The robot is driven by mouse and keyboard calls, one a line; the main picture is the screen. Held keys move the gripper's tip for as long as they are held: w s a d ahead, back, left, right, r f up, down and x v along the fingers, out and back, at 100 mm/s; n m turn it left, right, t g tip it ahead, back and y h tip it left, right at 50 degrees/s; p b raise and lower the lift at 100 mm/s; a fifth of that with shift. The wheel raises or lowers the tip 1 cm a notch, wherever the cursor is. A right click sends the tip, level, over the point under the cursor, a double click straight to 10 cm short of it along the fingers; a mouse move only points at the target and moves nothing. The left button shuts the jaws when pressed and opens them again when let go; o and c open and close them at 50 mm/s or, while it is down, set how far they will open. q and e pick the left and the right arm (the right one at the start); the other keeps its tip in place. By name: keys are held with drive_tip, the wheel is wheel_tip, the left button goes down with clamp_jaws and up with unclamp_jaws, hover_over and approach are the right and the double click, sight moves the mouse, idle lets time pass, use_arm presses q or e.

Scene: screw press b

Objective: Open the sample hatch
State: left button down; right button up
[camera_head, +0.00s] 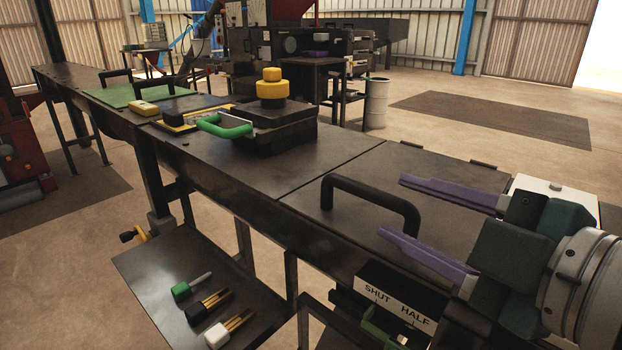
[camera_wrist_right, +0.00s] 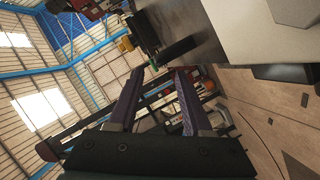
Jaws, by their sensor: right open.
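A flat dark hatch panel (camera_head: 440,172) is set in the near right part of the long bench top and lies closed. A black arched handle (camera_head: 370,188) stands along its left side. My right gripper (camera_head: 392,207) is open and empty. Its two purple fingers point left at the handle's right end, and I cannot tell whether they touch it. A black block with a white SHUT/HALF label (camera_head: 395,305) sits below the bench edge. My left gripper is out of view.
A dark raised block with a green handle (camera_head: 226,127) and a yellow knob (camera_head: 272,85) stands mid-bench. Farther left are a green panel (camera_head: 125,96) and black handles. A lower shelf (camera_head: 165,275) holds several small tools. The bench between block and hatch is clear.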

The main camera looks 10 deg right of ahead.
sight(376, 197)
drive_tip(key=b+x, duration=0.1)
drive_tip(key=x, duration=0.6)
drive_tip(key=shift+w+a, duration=0.1)
drive_tip(key=shift+w, duration=0.05)
drive_tip(key=shift+c, duration=0.3)
clamp_jaws()
idle(0.9)
